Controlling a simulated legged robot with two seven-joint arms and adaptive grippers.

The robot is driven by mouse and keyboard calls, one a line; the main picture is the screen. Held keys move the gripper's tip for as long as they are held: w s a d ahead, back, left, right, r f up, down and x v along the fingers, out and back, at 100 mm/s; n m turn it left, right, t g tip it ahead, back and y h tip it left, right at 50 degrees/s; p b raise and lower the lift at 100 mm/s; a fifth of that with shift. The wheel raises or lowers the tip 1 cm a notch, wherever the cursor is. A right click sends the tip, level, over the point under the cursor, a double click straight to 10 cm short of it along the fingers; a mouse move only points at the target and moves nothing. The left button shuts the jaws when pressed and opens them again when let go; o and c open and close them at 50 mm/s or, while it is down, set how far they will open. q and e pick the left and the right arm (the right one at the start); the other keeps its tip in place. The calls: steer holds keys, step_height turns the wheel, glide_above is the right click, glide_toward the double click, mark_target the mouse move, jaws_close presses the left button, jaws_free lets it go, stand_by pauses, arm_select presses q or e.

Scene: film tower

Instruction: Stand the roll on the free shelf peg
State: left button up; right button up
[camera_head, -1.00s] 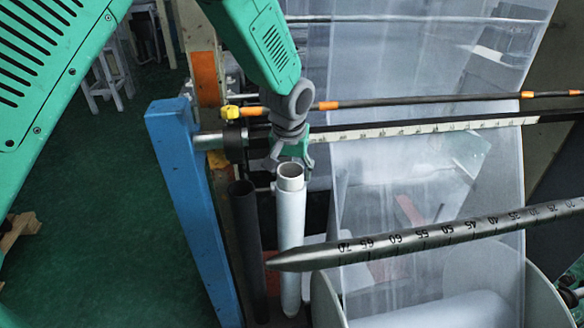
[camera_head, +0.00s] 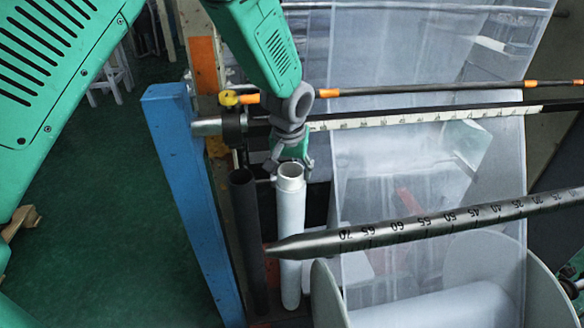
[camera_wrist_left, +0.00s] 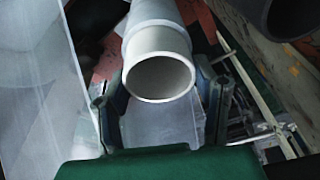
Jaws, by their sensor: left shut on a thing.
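The white roll (camera_head: 291,235) stands close to upright just right of a dark tube (camera_head: 247,235). My left gripper (camera_head: 292,166) comes down from above and is shut on the roll near its open top end. In the left wrist view the roll's round mouth (camera_wrist_left: 160,75) shows between the two fingers (camera_wrist_left: 163,100). The roll's lower end comes down near the shelf (camera_head: 278,317) at the bottom of the view. No bare peg can be made out, and I cannot tell whether the roll is around one. My right gripper is out of view.
A steel bar with a number scale (camera_head: 400,228) crosses in front of the roll. A blue post (camera_head: 190,190) stands to the left. A ruled rail (camera_head: 430,116) runs behind the gripper, and clear film (camera_head: 385,190) hangs at right.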

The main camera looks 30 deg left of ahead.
arm_select(q)
steer(key=shift+f, duration=0.1)
steer(key=o, duration=1.6)
steer(key=shift+o, duration=0.8)
steer(key=o, duration=0.4)
steer(key=shift+f, duration=0.1)
steer(key=shift+s+d, duration=0.1)
steer(key=shift+s, duration=0.05)
steer(key=s+d+p, duration=0.2)
steer(key=s+d, duration=0.2)
steer(key=s, duration=0.8)
steer(key=shift+d+p, duration=0.15)
steer(key=shift+p, duration=0.25)
